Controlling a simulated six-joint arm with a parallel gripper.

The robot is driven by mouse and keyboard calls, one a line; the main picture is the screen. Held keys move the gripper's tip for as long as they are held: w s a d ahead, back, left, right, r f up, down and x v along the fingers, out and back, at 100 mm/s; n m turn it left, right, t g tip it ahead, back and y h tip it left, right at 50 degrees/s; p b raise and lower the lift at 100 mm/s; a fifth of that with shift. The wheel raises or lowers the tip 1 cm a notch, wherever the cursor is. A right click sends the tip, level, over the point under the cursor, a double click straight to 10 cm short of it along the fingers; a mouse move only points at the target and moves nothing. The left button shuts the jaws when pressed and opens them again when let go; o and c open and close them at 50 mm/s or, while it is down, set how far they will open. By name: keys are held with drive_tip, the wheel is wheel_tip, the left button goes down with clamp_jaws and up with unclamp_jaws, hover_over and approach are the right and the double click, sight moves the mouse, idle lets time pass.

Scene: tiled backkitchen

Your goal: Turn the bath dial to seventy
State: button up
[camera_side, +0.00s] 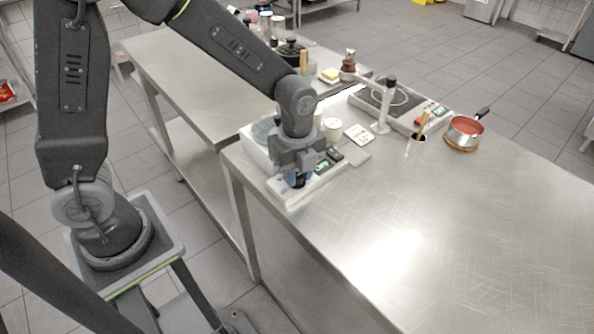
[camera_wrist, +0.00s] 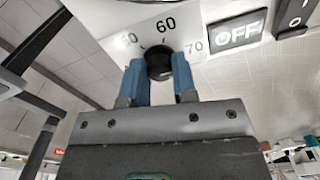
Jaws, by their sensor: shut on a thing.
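The bath (camera_side: 290,198) is a white unit near the left end of the steel counter, partly hidden behind my arm. Its black dial (camera_wrist: 159,62) shows in the wrist view, below a printed scale with 60 above it and 70 to its right. The number on the left is partly cut off. My gripper (camera_side: 296,181) points down over the bath's front panel. Its blue fingers (camera_wrist: 160,72) are shut on the dial, one on each side. I cannot make out the dial's pointer. The panel display (camera_wrist: 237,35) reads OFF, beside a rocker switch (camera_wrist: 294,16).
A white card (camera_side: 359,135) and a white cup (camera_side: 332,128) stand just behind the bath. A hotplate (camera_side: 385,104) and a red-filled saucepan (camera_side: 465,128) are farther right. The front right of the counter (camera_side: 480,230) is clear.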

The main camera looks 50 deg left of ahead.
idle(0.4)
drive_tip(key=o, duration=0.9)
drive_tip(key=shift+o, duration=0.2)
drive_tip(key=shift+r, duration=0.1)
wheel_tip(320, 180, up, 14)
drive_tip(key=s+a+r+n+t, duration=0.1)
drive_tip(key=s+a+n+t, duration=0.1)
drive_tip(key=s+n, duration=0.5)
drive_tip(key=s+a+r+n+t, duration=0.1)
drive_tip(key=s+a+n+t, duration=0.2)
drive_tip(key=s+n, duration=0.4)
drive_tip(key=a+n, duration=0.1)
drive_tip(key=n, duration=0.5)
drive_tip(key=shift+a+r+t, duration=0.15)
drive_tip(key=shift+r+t, duration=0.15)
